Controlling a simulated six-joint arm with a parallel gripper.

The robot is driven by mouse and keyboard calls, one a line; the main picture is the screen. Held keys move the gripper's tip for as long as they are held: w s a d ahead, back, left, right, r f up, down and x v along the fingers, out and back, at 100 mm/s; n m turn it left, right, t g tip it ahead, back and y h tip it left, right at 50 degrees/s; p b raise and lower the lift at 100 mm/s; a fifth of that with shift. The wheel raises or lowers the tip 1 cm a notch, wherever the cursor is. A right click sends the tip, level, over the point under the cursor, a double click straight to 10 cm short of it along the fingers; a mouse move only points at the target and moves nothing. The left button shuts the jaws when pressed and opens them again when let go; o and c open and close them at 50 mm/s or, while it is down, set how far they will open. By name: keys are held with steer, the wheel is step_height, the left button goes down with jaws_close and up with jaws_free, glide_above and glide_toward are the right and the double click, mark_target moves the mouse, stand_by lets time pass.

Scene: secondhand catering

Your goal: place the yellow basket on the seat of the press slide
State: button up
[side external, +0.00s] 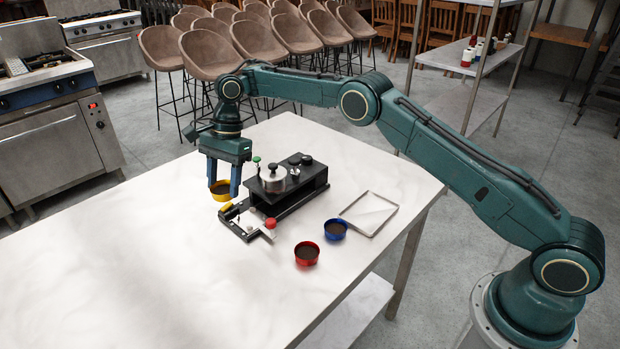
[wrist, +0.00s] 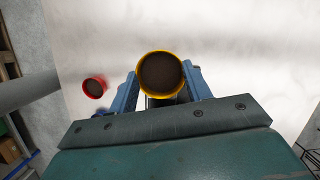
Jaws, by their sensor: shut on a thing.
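The yellow basket (side external: 222,190) is a small round cup filled with dark brown grounds. My gripper (side external: 221,193) is shut on it, one finger on each side, and holds it upright at the left of the press. The wrist view shows the basket (wrist: 160,74) from above between the blue fingers (wrist: 160,92). The black press (side external: 289,180) stands on the table with a round metal part on top. The seat is hard to make out. I cannot tell the basket's exact height.
A red basket (side external: 307,254) and a blue basket (side external: 335,229), both with dark contents, stand in front of the press. An empty metal tray (side external: 369,213) lies at the right. The table's left and front areas (side external: 150,270) are clear.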

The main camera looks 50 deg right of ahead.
steer(key=shift+w+a+m+t, duration=1)
steer(key=shift+w+a+m, duration=0.95)
steer(key=shift+a+m, duration=2.15)
steer(key=shift+n, duration=0.3)
steer(key=shift+s+d+f+x, duration=0.2)
steer(key=shift+d+x, duration=0.2)
steer(key=shift+x, duration=1.7)
steer(key=shift+s+d+f+x, duration=0.15)
steer(key=shift+d+x, duration=0.2)
steer(key=shift+x, duration=1.8)
steer(key=shift+s+d+f+x, duration=0.15)
steer(key=shift+d+x, duration=0.25)
steer(key=shift+x, duration=1.7)
steer(key=o, duration=1)
steer(key=shift+c, duration=0.2)
